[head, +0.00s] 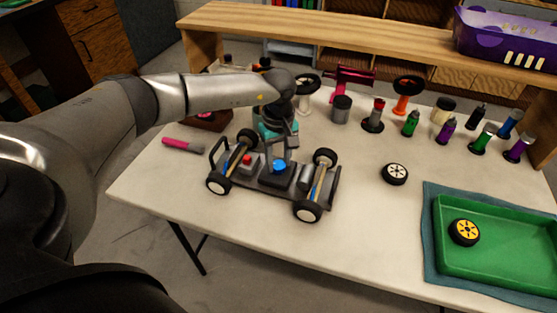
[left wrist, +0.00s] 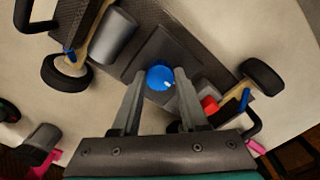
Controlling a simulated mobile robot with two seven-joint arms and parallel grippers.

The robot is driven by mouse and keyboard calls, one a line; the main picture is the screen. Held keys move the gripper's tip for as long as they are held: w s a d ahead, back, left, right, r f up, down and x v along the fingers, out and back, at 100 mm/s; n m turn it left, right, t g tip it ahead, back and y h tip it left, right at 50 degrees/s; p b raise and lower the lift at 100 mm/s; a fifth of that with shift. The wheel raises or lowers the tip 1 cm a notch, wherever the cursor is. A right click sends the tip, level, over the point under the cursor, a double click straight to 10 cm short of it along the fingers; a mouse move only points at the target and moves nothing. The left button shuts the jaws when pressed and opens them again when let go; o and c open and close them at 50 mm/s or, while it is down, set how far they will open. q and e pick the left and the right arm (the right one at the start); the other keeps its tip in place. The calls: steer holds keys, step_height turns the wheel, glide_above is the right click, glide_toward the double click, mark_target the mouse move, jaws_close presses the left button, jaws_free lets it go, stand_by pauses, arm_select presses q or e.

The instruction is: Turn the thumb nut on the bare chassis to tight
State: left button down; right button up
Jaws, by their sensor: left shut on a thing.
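The bare chassis (head: 270,187) is a dark plate with four wheels, standing on the table; its plate also fills the upper middle of the left wrist view (left wrist: 143,42). The blue thumb nut (head: 279,166) sits on a raised dark block in the middle of the chassis. My left gripper (head: 280,159) reaches down from above, its fingers on either side of the nut. In the left wrist view the blue nut (left wrist: 160,77) shows between the two fingertips, which are shut on it. My right gripper is not in view.
A red button (head: 246,159) and a grey cylinder (head: 306,175) sit on the chassis near the nut. A loose wheel (head: 395,174) lies to the right, a green tray (head: 500,262) beyond it. Bottles and stands line the back. A pink-handled tool (head: 183,145) lies left.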

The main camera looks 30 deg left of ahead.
mark_target(279, 165)
arm_select(q)
steer(key=shift+c, duration=2.1)
jaws_free()
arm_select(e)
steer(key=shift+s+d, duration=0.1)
arm_select(q)
step_height(279, 165, up, 7)
steer(key=shift+w+r+p, duration=0.1)
steer(key=shift+p, duration=0.7)
step_height(279, 165, up, 8)
steer(key=p, duration=0.1)
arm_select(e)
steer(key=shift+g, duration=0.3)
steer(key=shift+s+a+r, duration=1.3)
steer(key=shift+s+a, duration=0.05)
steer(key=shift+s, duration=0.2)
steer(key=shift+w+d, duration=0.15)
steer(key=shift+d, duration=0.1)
